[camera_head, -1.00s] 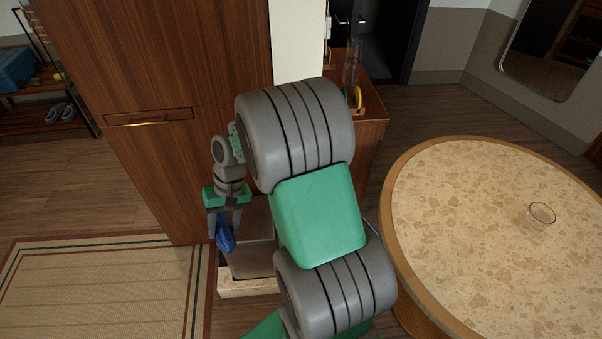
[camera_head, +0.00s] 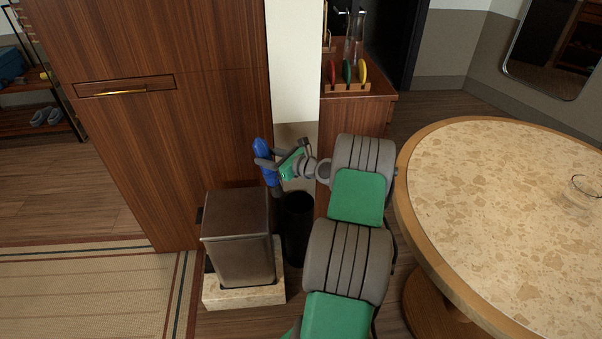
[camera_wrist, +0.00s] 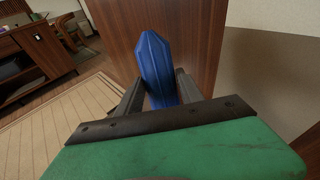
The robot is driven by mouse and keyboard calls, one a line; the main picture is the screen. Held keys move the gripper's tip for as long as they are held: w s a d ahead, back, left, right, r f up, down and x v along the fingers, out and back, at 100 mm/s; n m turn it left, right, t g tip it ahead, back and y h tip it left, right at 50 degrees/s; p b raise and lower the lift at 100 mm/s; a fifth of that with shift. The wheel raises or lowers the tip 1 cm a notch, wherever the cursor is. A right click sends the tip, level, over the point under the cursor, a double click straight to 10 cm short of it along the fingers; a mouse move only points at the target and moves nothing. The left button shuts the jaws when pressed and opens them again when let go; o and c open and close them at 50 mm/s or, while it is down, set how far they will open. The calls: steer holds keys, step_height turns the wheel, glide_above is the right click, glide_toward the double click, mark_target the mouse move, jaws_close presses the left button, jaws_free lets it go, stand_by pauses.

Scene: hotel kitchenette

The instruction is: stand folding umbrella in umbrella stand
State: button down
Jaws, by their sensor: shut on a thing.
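The blue folding umbrella (camera_head: 263,150) is upright, with a slight tilt, in front of the tall wooden cabinet. My gripper (camera_head: 268,164) is shut on it, reaching in from the right. In the wrist view the umbrella (camera_wrist: 157,68) stands between the two fingers of my gripper (camera_wrist: 161,92). The umbrella stand seems to be the black cylinder (camera_head: 298,228) on the floor, below and slightly right of the umbrella. Its opening is partly in view; my arm is close to its right side. The umbrella's lower end is near the bin's back edge, and I cannot tell its exact height.
A dark square bin (camera_head: 238,250) on a pale stone base (camera_head: 244,292) stands just left of the black cylinder. The wooden cabinet (camera_head: 170,130) rises behind. A round table (camera_head: 480,210) fills the right. A low wooden counter (camera_head: 358,105) holds a rack with coloured items.

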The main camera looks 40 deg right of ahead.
steer(key=s+d+f+m+t+h+b, duration=0.1)
steer(key=s+d+f+m+h+b, duration=0.15)
steer(key=d, duration=0.35)
steer(key=s+d+f+m+t+h+b, duration=0.1)
steer(key=d+f+m+t+h+b, duration=0.1)
steer(key=d+h, duration=0.3)
step_height(320, 180, down, 15)
steer(key=y+b, duration=0.2)
steer(key=b, duration=0.9)
steer(key=shift+w+d+f+b, duration=0.15)
steer(key=shift+b, duration=0.2)
steer(key=c, duration=0.7)
jaws_free()
